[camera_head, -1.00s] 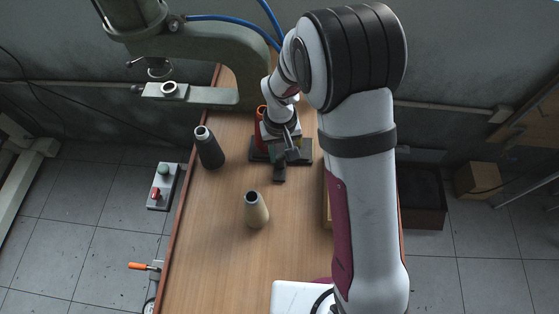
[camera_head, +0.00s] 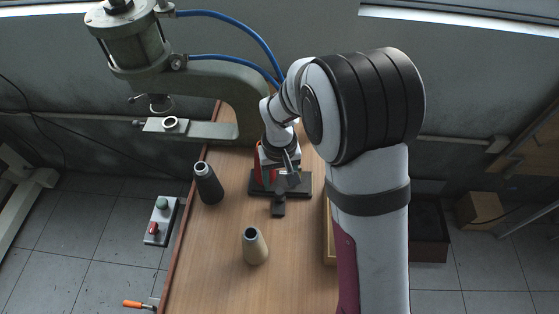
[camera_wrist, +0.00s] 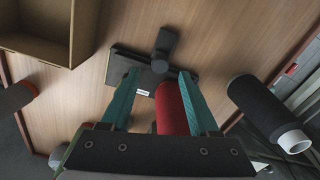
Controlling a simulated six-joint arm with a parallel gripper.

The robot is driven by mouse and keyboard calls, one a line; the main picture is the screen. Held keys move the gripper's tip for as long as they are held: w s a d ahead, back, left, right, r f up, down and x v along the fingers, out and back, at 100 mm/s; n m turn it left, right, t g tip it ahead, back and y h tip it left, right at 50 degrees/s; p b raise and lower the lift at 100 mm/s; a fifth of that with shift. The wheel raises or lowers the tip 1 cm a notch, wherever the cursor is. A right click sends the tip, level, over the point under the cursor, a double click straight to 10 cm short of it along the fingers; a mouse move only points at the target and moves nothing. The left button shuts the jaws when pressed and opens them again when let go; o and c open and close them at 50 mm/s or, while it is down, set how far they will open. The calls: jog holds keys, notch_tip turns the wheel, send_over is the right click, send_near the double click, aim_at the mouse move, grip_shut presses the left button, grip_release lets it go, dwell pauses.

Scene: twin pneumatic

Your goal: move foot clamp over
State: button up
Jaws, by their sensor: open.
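A black piece that looks like the foot clamp, a flat plate with a narrow block sticking out, lies on the wooden table in the head view (camera_head: 279,208) and at the top middle of the wrist view (camera_wrist: 165,45). My gripper (camera_head: 288,178) is over the plate in the head view and partly hides it. In the wrist view its two teal fingers (camera_wrist: 160,74) are apart, their tips near the plate's edge. A red cylinder (camera_wrist: 173,110) shows between the fingers, closer to the right one. I cannot tell whether the fingers touch the plate.
A black bottle-like cone (camera_head: 208,185) stands left of the plate, and a beige one (camera_head: 255,247) nearer. A wooden box (camera_wrist: 35,35) is beside the plate. A green press (camera_head: 190,75) overhangs the table's far left.

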aim_at(279, 190)
notch_tip(279, 190, up, 12)
jog(key=shift+r, duration=0.2)
jog(key=s+d+r+m+y, duration=0.1)
jog(key=s+d+m, duration=0.3)
jog(key=s, duration=0.7)
jog(key=s+d+r+m, duration=0.1)
jog(key=s+d+m, duration=0.3)
jog(key=s, duration=0.8)
jog(key=shift+d+m+y, duration=0.4)
jog(key=shift+d, duration=0.5)
